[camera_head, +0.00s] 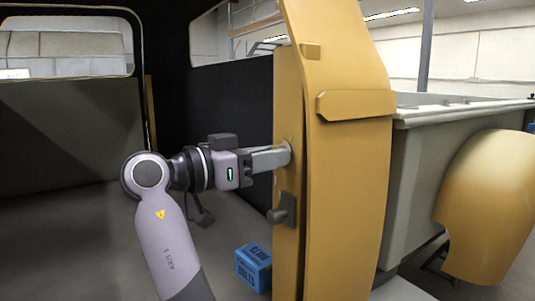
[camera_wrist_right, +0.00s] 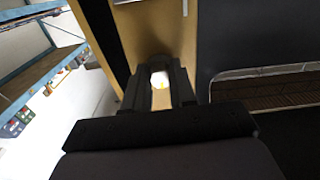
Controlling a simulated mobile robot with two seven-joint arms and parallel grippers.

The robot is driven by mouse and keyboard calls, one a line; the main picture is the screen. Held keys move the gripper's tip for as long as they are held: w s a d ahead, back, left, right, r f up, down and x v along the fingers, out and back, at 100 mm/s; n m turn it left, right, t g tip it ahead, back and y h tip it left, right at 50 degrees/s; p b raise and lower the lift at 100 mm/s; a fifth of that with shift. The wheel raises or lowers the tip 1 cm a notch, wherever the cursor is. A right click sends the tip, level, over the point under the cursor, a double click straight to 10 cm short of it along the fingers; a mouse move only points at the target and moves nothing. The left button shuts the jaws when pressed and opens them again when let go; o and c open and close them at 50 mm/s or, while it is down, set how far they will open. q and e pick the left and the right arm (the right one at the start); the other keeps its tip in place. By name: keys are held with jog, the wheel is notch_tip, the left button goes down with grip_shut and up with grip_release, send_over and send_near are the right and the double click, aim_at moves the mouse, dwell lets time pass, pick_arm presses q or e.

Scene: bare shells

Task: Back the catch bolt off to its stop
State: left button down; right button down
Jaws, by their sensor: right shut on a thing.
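My right gripper (camera_head: 284,156) reaches in from the left to the inner edge of a yellow door panel (camera_head: 345,180). Its fingers are shut on a small pale part at that edge, which appears to be the catch bolt. In the right wrist view the pale bolt end (camera_wrist_right: 160,80) shows between the two dark fingers (camera_wrist_right: 160,92). The fingers hide most of it, so how far it sits out cannot be told. Below the gripper, a dark grey catch (camera_head: 285,210) with a knob sits on the same edge. My left gripper is not in view.
A blue box (camera_head: 254,267) stands on the floor below the gripper. A yellow bracket (camera_head: 355,104) sticks out from the panel above. A grey truck bed (camera_head: 430,170) and yellow fender (camera_head: 490,205) lie to the right. The grey cab interior is open at the left.

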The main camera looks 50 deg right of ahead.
jog(key=shift+n, duration=0.3)
jog(key=c, duration=0.9)
grip_release()
jog(key=v, duration=0.7)
jog(key=shift+a, duration=0.15)
